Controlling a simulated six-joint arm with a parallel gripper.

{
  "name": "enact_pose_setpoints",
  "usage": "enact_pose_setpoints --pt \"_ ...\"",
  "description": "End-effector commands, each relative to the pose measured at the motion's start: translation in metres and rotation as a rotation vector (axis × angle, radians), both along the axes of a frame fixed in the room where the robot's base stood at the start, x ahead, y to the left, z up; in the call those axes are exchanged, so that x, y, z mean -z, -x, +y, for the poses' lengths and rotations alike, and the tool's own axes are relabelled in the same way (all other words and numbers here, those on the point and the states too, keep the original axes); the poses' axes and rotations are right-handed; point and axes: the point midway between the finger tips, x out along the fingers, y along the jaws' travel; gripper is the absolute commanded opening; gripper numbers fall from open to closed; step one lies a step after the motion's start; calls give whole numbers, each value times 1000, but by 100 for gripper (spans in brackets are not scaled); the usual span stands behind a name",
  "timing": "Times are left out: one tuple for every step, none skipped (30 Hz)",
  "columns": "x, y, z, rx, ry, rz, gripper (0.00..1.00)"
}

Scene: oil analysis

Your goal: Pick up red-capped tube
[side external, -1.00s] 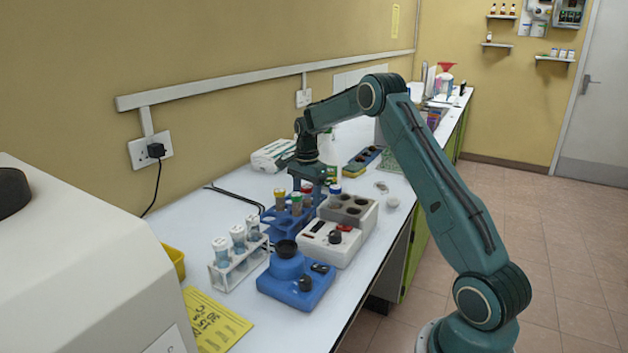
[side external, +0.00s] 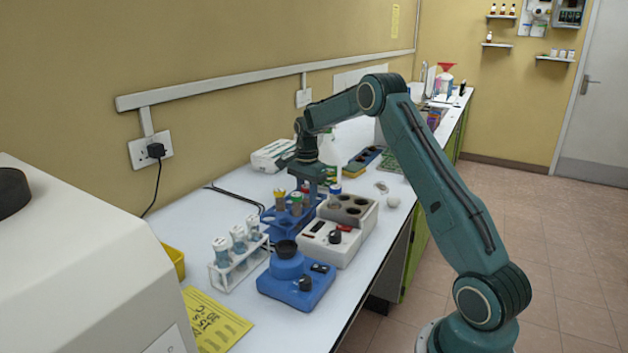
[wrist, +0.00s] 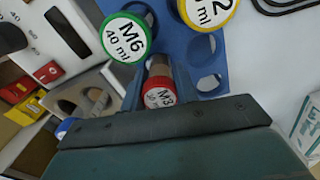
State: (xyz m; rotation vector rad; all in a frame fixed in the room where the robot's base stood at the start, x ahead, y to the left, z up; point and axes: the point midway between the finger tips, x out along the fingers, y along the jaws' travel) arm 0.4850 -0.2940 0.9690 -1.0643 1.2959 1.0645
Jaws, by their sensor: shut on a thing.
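The red-capped tube, marked M3, shows its cap (wrist: 160,97) between my two fingers in the wrist view. My gripper (wrist: 160,80) is shut on this tube near its cap. In the side view my gripper (side external: 308,183) is low over the blue tube rack (side external: 283,222), with the red cap (side external: 306,188) just below it. The rack also shows in the wrist view (wrist: 185,45). The lower tube is hidden, so I cannot tell whether it is clear of its hole.
A green-capped M6 tube (wrist: 125,37) and a yellow-capped tube (wrist: 208,10) stand close to my fingers. A grey-topped white heater block (side external: 345,235) is right of the rack. A white rack (side external: 238,268) with several tubes and a blue mixer (side external: 296,283) stand nearer the camera.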

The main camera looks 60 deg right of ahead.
Motion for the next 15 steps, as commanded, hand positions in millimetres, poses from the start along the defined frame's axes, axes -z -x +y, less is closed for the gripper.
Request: enact_pose_setpoints --pt "-1 0 0 0 0 -1 8" --pt "-2 0 0 0 1 -2 8" --pt "-4 0 0 0 1 -2 8" --pt "-5 0 0 0 1 -2 8" --pt "-7 -1 0 0 1 -2 8" --pt "-10 -1 0 0 1 -2 8" --pt "-12 -1 0 0 1 -2 8" --pt "-15 -1 0 0 2 -3 8" --pt "-19 -1 0 0 2 -4 8" --pt "-23 -1 0 0 2 -4 8" --pt "-27 0 0 0 2 -3 8" --pt "-33 -1 0 0 2 -4 8" --pt "-37 -1 0 0 3 -5 8" --pt "-42 -1 0 0 2 -4 8" --pt "-50 -1 0 0 3 -5 8"
